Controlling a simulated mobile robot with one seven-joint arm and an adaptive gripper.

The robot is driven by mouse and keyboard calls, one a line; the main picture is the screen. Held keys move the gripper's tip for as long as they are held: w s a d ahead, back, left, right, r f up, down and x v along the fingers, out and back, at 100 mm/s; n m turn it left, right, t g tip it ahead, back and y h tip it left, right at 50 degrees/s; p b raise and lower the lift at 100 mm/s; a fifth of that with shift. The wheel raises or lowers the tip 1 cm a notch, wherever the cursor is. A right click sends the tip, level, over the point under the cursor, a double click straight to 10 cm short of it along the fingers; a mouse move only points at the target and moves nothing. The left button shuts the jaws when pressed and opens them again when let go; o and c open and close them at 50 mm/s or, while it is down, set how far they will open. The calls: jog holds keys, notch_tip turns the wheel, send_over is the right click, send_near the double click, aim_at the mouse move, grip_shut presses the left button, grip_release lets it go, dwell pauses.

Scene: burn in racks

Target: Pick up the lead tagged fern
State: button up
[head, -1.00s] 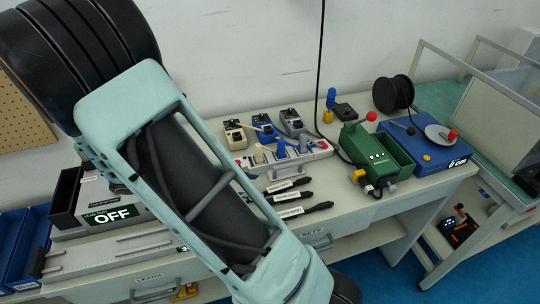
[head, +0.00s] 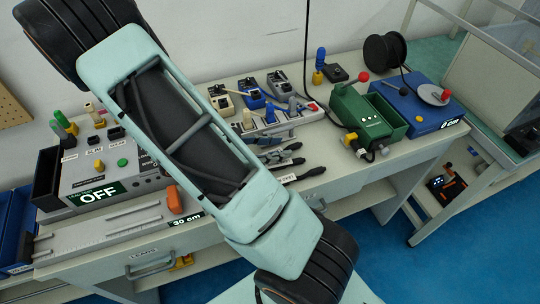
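I cannot make out any lead tagged fern. Several black-handled items with white tags (head: 284,163) lie on the bench in front of the grey rack, partly hidden by my arm. Their tag writing is too small to read. A drawer labelled LEADS (head: 150,266) is shut at the bench's front left. My teal arm link crosses the middle of the head view, with a black joint at the lower right. My gripper is out of the picture.
A grey rack (head: 275,126), green box (head: 368,112), blue unit (head: 415,106) and black reel (head: 388,53) stand to the right.

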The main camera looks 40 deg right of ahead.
aim_at(291, 146)
jog(key=x, duration=0.3)
jog(key=shift+d+f, duration=0.1)
jog(key=shift+c, duration=0.5)
grip_shut()
